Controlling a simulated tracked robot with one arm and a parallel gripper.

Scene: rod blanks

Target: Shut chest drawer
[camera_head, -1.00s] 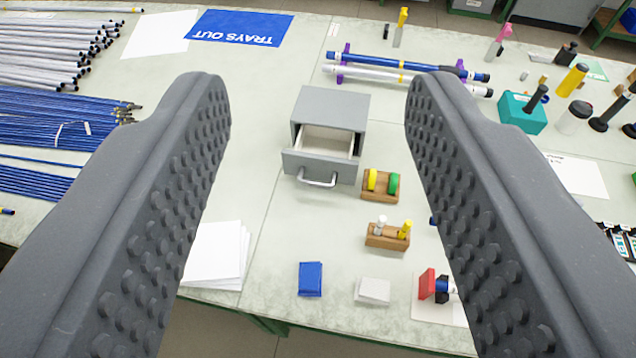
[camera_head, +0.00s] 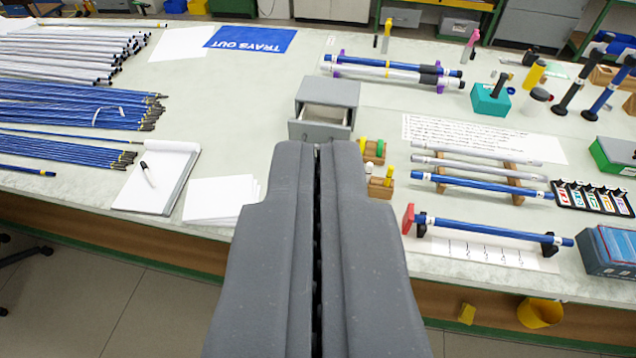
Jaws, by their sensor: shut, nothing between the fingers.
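The small grey chest (camera_head: 329,92) stands on the bench near the middle of the view. Its drawer (camera_head: 318,131) is partly pulled out toward me, with the pale inside showing behind the drawer front. My gripper (camera_head: 318,147) is shut and empty. In the picture its fingertips lie just below the drawer front and hide the handle. I cannot tell whether they touch the drawer.
Wooden holders with yellow and green pieces (camera_head: 379,184) stand close to the right of my fingers. Rods on stands (camera_head: 480,185) lie further right. White paper sheets (camera_head: 221,198) and a notepad (camera_head: 158,176) lie left. Bare bench lies left of the chest.

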